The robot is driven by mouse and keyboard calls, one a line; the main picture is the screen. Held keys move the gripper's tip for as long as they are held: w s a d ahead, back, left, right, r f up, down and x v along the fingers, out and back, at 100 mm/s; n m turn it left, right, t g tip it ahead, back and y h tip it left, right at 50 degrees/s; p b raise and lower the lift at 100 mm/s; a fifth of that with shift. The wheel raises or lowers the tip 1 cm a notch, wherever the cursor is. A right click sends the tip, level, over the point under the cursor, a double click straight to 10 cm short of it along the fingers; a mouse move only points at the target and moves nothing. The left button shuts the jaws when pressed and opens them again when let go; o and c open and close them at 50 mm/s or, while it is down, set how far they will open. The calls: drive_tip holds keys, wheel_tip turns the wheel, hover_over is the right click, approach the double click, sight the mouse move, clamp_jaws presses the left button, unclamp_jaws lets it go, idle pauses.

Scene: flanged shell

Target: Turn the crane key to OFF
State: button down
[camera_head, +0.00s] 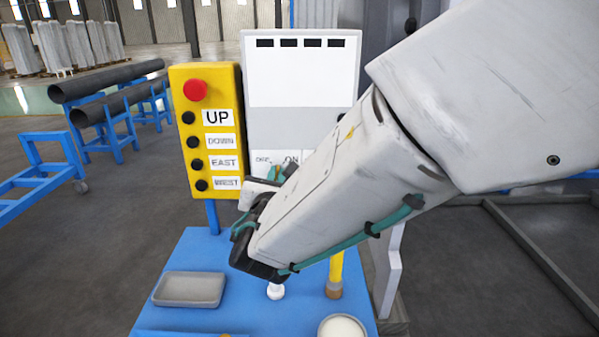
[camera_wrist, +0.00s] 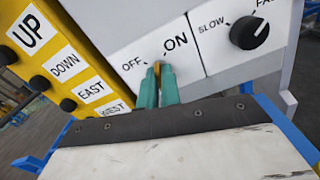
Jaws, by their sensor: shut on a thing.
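The crane key (camera_wrist: 157,66) shows as a small brass-coloured piece on the white panel, between the OFF label at its left and the ON label at its upper right. My gripper (camera_wrist: 157,80) is shut on it, with the teal fingers on either side. The fingers hide most of the key, so I cannot tell exactly which way it points. In the head view my wrist reaches in from the right to the lower part of the grey control box (camera_head: 257,128), and it hides the key.
A black SLOW/FAST knob (camera_wrist: 249,32) sits right of the key. The yellow button box (camera_head: 210,85) with a red button (camera_head: 195,89) stands close at the left. Below are a blue table (camera_head: 205,245), a grey tray (camera_head: 189,289) and a round dish (camera_head: 342,327).

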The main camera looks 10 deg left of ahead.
drive_tip(key=n, duration=0.5)
drive_tip(key=shift+n, duration=0.3)
drive_tip(key=n, duration=0.5)
drive_tip(key=shift+n, duration=0.6)
drive_tip(key=c, duration=1.6)
unclamp_jaws()
drive_tip(key=shift+s, duration=0.1)
drive_tip(key=v, duration=0.7)
drive_tip(key=shift+s, duration=0.35)
